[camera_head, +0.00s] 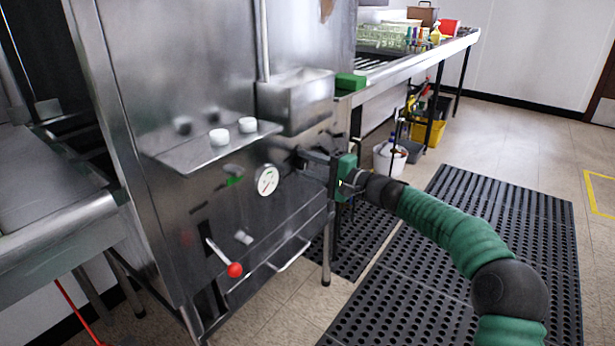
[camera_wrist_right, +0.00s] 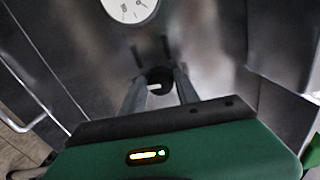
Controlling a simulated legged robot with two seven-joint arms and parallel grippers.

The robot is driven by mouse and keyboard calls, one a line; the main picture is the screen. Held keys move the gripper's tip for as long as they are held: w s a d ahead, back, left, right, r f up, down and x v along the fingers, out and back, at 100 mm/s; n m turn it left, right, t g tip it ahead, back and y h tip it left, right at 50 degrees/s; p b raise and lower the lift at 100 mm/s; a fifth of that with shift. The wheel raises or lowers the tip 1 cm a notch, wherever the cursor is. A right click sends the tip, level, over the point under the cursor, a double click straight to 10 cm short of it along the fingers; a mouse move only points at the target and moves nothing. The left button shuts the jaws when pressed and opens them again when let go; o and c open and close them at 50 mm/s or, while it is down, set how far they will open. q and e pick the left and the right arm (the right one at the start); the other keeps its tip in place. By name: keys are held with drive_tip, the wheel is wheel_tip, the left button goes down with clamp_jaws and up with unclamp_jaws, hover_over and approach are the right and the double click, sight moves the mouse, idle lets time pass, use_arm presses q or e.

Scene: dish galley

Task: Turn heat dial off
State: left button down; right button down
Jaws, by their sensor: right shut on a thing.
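The heat dial is a small dark round knob (camera_wrist_right: 154,82) with a pale mark, on the steel front of the dish machine (camera_head: 165,95). My right gripper (camera_wrist_right: 158,88) has its two fingers on either side of the knob and is shut on it. In the head view my right gripper (camera_head: 303,160) reaches the machine front from the right, and the gripper hides the knob there. A round white gauge (camera_head: 267,180) with a red needle sits left of my right gripper; it also shows in the right wrist view (camera_wrist_right: 130,8). My left gripper is not in view.
A steel shelf (camera_head: 205,150) with two white round pieces juts out above the gauge. A red-tipped lever (camera_head: 234,269) and a bar handle stick out below. Black rubber mats (camera_head: 470,260) cover the floor at right. A steel counter (camera_head: 415,58) stands behind.

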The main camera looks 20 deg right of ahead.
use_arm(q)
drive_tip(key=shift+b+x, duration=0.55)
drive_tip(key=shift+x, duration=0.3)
use_arm(e)
drive_tip(key=shift+f+n, duration=0.2)
drive_tip(key=shift+n, duration=0.3)
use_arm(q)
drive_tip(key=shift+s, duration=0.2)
use_arm(e)
drive_tip(key=c, duration=0.9)
unclamp_jaws()
drive_tip(key=shift+w, duration=0.1)
drive_tip(key=shift+r, duration=0.1)
drive_tip(key=shift+d, duration=0.1)
use_arm(q)
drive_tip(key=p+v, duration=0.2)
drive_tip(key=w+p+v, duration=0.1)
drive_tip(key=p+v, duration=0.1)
drive_tip(key=p, duration=0.1)
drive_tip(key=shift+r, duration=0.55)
use_arm(e)
drive_tip(key=v, duration=1.6)
drive_tip(key=shift+s+d, duration=0.25)
drive_tip(key=shift+s, duration=0.1)
